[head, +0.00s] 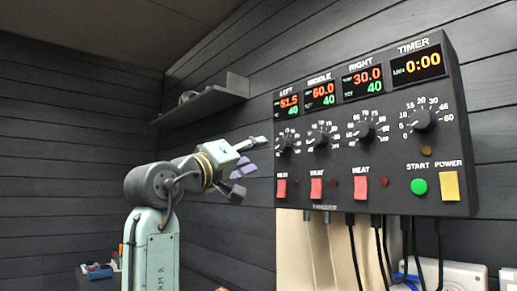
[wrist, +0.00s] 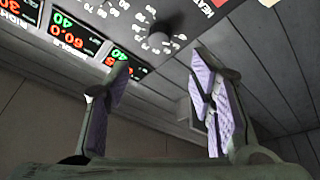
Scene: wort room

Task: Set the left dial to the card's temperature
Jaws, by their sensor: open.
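The left dial (head: 284,143) is a black knob with a white scale on the panel, under the display labelled LEFT (head: 288,104). That display shows a red figure that looks like 81.5 or 51.5 above a green 40. In the upside-down wrist view, the left dial's knob (wrist: 160,42) is beyond the fingertips, roughly between them. My gripper (head: 254,167) is open and empty, just left of the panel in the head view and apart from the dial. Its fingers with purple pads also show in the wrist view (wrist: 163,65). I see no card in either view.
The black panel (head: 375,190) also carries a middle dial (head: 319,139), a right dial (head: 365,131), a timer dial (head: 423,119), red heat switches (head: 316,190) and a green start button (head: 419,186). A wall shelf (head: 205,103) is above my arm. Cables hang below the panel.

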